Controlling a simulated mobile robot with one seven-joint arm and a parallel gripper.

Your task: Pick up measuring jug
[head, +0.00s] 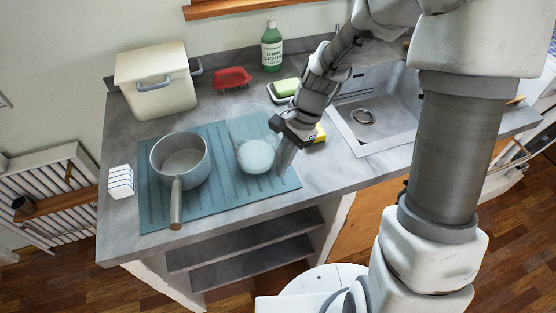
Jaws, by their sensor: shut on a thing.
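The measuring jug (254,152) looks clear and pale, with a whitish round base. It is over the teal ribbed drying mat (210,199), right of the saucepan. My gripper (281,146) is at the jug's right side and shut on it. The exact grip on the jug is too small to make out. I cannot tell whether the jug's base touches the mat.
A grey saucepan (181,157) stands on the mat, its handle pointing to the front. A white ribbed block (121,182), cream bin (157,84), red brush (232,78), green soap bottle (272,48) and green sponge (286,87) surround the mat. The sink (376,109) is right.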

